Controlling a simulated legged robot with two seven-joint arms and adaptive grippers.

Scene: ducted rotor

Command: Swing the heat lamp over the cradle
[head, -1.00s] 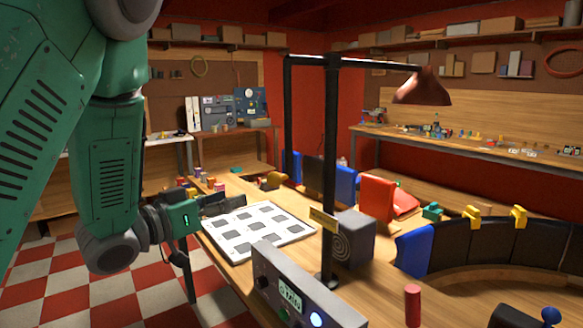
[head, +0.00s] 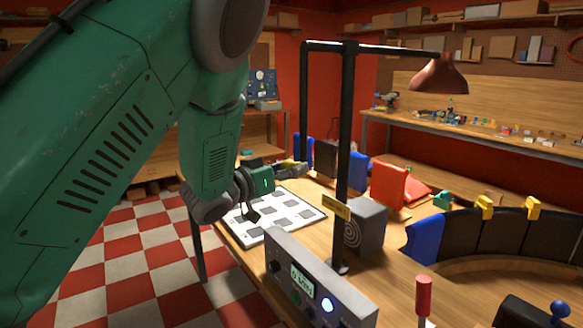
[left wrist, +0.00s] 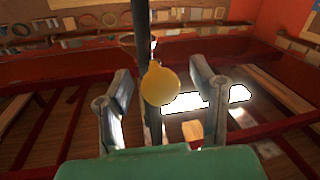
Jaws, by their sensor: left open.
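The heat lamp has a black post (head: 345,160) standing on the bench, a top bar, and a copper shade (head: 440,76) hanging at right. A black rod (head: 303,100) hangs from the bar's left end. In the left wrist view a yellow knob (left wrist: 160,85) shows in front of a dark upright rod. My left gripper (head: 290,168) is open near the rod's lower end; in the left wrist view the knob appears between its fingers (left wrist: 162,92), contact unclear. A curved row of black panels with yellow clips (head: 500,235), perhaps the cradle, lies right of the post. My right gripper is not in view.
A control box (head: 315,285) with a lit display stands in front of the post. A grey block (head: 366,225) is beside it. A white sheet with dark squares (head: 268,235) lies under my left gripper. A red-topped peg (head: 424,295) stands at the front.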

